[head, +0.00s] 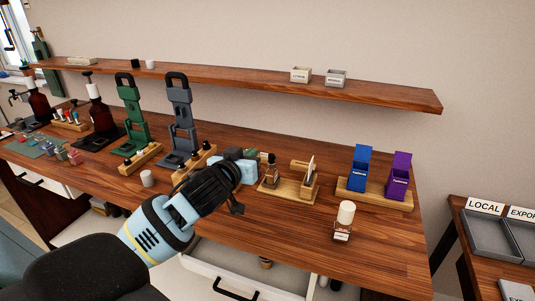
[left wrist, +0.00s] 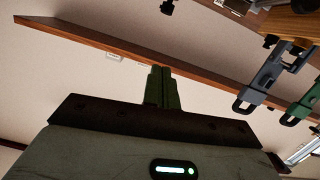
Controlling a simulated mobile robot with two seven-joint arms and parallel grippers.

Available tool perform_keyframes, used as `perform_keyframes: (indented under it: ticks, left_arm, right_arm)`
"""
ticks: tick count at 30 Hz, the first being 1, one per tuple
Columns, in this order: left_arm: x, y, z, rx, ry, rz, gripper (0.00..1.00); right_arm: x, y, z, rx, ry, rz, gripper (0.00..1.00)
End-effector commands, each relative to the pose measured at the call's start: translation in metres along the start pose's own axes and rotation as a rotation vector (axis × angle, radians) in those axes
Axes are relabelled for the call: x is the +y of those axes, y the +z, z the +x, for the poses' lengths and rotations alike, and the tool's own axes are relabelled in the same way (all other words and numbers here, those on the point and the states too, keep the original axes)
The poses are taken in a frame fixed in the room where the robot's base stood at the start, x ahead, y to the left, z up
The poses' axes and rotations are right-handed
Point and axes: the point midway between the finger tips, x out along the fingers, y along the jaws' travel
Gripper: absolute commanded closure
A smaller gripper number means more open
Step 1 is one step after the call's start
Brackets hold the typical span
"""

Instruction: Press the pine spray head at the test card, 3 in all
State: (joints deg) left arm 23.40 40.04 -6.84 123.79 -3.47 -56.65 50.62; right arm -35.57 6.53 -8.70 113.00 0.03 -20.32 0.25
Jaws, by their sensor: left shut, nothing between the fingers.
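A test card (head: 310,168) stands upright in a wooden holder (head: 300,191) near the middle of the table. A small dark-topped bottle (head: 271,171) stands at the holder's left end, facing the card's side. A small bottle with a tall white top (head: 344,216) stands alone on the table front; I cannot read either label, so which is pine is unclear. My left gripper (head: 236,208) is shut and empty, left of the holder and apart from both bottles. Its closed fingers show in the left wrist view (left wrist: 162,85), against the wall and shelf. My right gripper is out of view.
Blue (head: 358,168) and purple (head: 399,176) boxes stand on a wooden base at right. Green (head: 131,115) and grey (head: 180,118) stands and amber bottles (head: 98,108) are at left. An open drawer (head: 247,270) lies below. The front right tabletop is mostly clear.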

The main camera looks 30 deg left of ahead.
Motion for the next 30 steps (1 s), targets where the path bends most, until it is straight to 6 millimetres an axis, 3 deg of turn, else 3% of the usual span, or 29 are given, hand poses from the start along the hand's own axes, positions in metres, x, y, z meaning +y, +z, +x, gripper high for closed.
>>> perform_keyframes:
  ticks: [5,23,30]
  left_arm:
    - [0.0,0.0,0.011,0.0,-0.001,0.0,1.0]
    - [0.0,0.0,0.101,-0.001,-0.001,0.0,1.0]
    - [0.0,0.032,0.107,-0.003,0.0,0.001,1.0]
  right_arm:
    - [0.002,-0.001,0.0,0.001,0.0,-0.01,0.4]
    - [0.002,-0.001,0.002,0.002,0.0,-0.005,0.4]
    - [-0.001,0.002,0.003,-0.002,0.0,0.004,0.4]
